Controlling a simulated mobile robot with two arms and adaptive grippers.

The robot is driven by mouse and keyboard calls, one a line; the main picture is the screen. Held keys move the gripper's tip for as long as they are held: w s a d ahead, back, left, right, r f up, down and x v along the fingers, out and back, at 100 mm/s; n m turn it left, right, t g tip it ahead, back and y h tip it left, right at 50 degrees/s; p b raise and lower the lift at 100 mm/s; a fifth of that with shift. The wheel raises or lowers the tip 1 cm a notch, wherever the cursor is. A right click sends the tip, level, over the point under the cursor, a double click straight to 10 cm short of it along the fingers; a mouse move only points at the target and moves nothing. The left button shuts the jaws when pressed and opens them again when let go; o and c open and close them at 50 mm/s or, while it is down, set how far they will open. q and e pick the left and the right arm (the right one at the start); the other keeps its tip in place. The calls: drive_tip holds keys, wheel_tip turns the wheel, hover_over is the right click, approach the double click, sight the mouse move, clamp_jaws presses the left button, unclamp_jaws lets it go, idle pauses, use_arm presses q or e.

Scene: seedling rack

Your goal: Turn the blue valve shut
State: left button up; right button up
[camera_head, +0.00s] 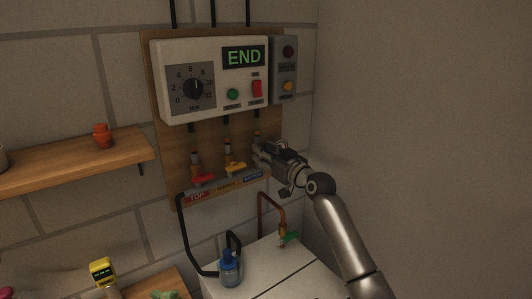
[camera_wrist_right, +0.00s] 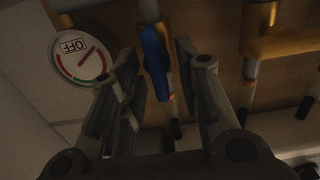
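The blue valve's handle (camera_wrist_right: 157,62) shows in the right wrist view as a long blue lever, lying roughly along its pipe. In the head view it is hidden behind my right gripper (camera_head: 263,157), at the rightmost of three pipes. In the wrist view the fingers of my right gripper (camera_wrist_right: 157,80) are apart, one on each side of the blue lever. A gap shows on both sides, so they do not look closed on it. My left gripper is in neither view.
The red valve (camera_head: 203,180) and yellow valve (camera_head: 236,168) sit close left of my right gripper. A control box (camera_head: 210,105) reading END hangs above. A round gauge (camera_wrist_right: 80,58) marked OFF is beside the blue valve. A white cabinet (camera_head: 262,262) stands below.

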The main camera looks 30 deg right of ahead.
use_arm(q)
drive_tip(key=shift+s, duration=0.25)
use_arm(e)
clamp_jaws()
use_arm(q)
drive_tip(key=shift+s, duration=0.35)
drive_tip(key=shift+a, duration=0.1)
use_arm(e)
drive_tip(key=shift+m, duration=0.4)
use_arm(q)
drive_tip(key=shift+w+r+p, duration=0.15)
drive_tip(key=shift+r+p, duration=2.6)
drive_tip(key=shift+p, duration=0.05)
use_arm(e)
drive_tip(key=shift+w+d+f+m, duration=0.1)
drive_tip(key=shift+d+f+m, duration=0.15)
drive_tip(key=shift+m, duration=2.6)
drive_tip(key=shift+s+d+f+m, duration=0.1)
drive_tip(key=shift+d+f+m, duration=0.1)
drive_tip(key=shift+m, duration=2.6)
drive_tip(key=shift+w+d+f+m, duration=0.1)
drive_tip(key=shift+d+f+m, duration=0.15)
drive_tip(key=shift+m, duration=2.6)
